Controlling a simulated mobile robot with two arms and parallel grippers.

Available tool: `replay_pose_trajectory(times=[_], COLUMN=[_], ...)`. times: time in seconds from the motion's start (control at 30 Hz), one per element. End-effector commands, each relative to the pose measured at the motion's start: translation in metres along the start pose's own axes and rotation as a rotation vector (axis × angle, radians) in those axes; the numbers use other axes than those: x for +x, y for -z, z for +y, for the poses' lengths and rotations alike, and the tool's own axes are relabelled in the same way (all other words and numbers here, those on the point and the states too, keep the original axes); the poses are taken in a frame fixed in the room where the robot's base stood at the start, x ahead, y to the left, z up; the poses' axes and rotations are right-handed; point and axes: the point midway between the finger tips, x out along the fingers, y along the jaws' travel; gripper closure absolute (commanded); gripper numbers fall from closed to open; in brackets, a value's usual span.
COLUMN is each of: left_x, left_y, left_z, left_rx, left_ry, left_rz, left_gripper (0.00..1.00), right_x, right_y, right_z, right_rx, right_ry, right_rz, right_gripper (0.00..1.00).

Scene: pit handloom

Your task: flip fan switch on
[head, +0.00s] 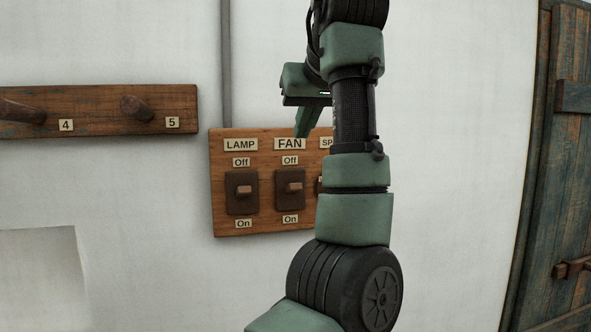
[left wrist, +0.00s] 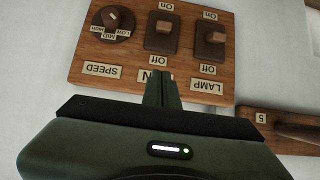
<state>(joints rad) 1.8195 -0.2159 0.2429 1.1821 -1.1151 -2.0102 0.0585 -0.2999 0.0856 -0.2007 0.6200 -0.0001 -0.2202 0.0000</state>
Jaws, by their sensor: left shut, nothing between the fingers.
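The fan switch (head: 290,188) is a dark brown plate with a small light brown toggle, under the FAN label and between Off above and On below. It also shows upside down in the left wrist view (left wrist: 163,30). My right gripper is out of view.
The wooden board (head: 228,222) also bears the lamp switch (head: 242,192) on the left and the speed dial (left wrist: 113,19), mostly hidden behind my arm in the head view. A peg rail (head: 85,103) is at left, a wooden door (head: 556,180) at right.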

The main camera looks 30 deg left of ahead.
Motion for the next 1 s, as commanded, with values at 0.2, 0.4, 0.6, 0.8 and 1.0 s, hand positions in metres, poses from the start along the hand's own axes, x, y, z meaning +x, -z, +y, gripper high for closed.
replay_pose_trajectory(times=[0.2, 0.4, 0.6, 0.8, 1.0], left_x=[0.042, 0.084, 0.094, 0.098, 0.099], left_y=[0.003, 0.003, -0.022, -0.036, -0.039], left_z=[-0.002, 0.000, 0.000, 0.000, 0.000], left_rx=[0.000, 0.003, 0.001, 0.002, 0.002], left_ry=[0.008, 0.003, 0.001, 0.001, 0.001], left_rz=[-0.001, -0.002, 0.001, 0.002, 0.002], left_gripper=[1.00, 1.00, 1.00, 1.00, 1.00], right_x=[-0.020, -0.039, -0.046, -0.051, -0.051], right_y=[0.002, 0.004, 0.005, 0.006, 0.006], right_z=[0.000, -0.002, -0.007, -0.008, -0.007], right_rx=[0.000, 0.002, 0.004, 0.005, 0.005], right_ry=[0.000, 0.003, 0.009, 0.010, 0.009], right_rz=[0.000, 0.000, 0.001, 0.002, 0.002], right_gripper=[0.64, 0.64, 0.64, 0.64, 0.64])
